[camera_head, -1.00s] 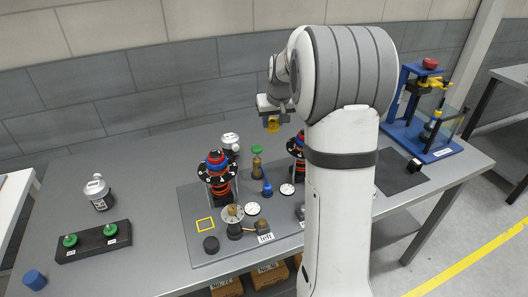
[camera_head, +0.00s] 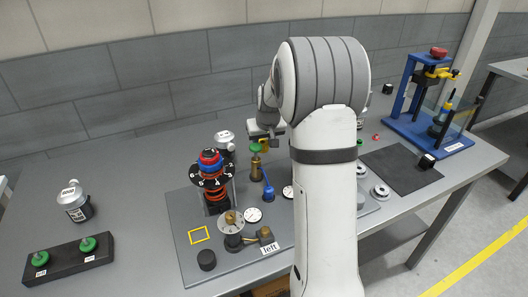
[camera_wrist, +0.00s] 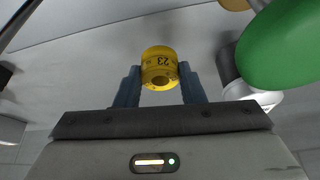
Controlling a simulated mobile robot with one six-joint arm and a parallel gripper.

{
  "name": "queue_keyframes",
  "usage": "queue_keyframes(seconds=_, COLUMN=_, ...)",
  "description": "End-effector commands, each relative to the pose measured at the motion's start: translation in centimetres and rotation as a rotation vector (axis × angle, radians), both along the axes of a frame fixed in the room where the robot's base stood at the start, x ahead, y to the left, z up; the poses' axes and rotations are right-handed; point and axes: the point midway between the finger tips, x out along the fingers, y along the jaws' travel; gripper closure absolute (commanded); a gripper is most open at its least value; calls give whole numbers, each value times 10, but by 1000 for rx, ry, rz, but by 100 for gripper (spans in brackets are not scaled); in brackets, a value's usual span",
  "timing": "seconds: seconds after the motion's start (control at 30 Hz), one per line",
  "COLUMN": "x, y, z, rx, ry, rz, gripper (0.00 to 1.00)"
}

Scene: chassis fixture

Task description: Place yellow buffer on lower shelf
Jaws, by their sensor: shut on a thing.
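The yellow buffer (camera_wrist: 160,62) is a short ring-like cylinder with a dark "23" on its side and a hole in its end. My gripper (camera_wrist: 160,85) is shut on it, with one blue finger on each side. In the head view my gripper (camera_head: 265,136) is above the back middle of the bench, partly hidden by my arm. A grey lower shelf (camera_head: 385,240) shows under the bench top at the right, mostly hidden by my arm and the bench.
A green knob (camera_head: 255,148) on a brass fitting stands close to my gripper; it looms large in the wrist view (camera_wrist: 285,45). A red, blue and black coil stack (camera_head: 211,175) stands to the left. A blue press frame (camera_head: 430,110) stands at the right. A box (camera_head: 270,288) is below the bench.

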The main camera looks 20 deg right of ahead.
Motion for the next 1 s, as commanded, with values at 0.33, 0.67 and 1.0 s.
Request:
queue_keyframes(seconds=0.33, x=-1, y=-2, z=-37, rx=0, ry=1, rz=-2, gripper=86)
queue_keyframes(seconds=0.67, x=-1, y=-2, z=-40, rx=-1, ry=0, rz=-4, gripper=63)
queue_keyframes(seconds=1.0, x=-1, y=-3, z=-39, rx=0, ry=0, rz=-4, gripper=43)
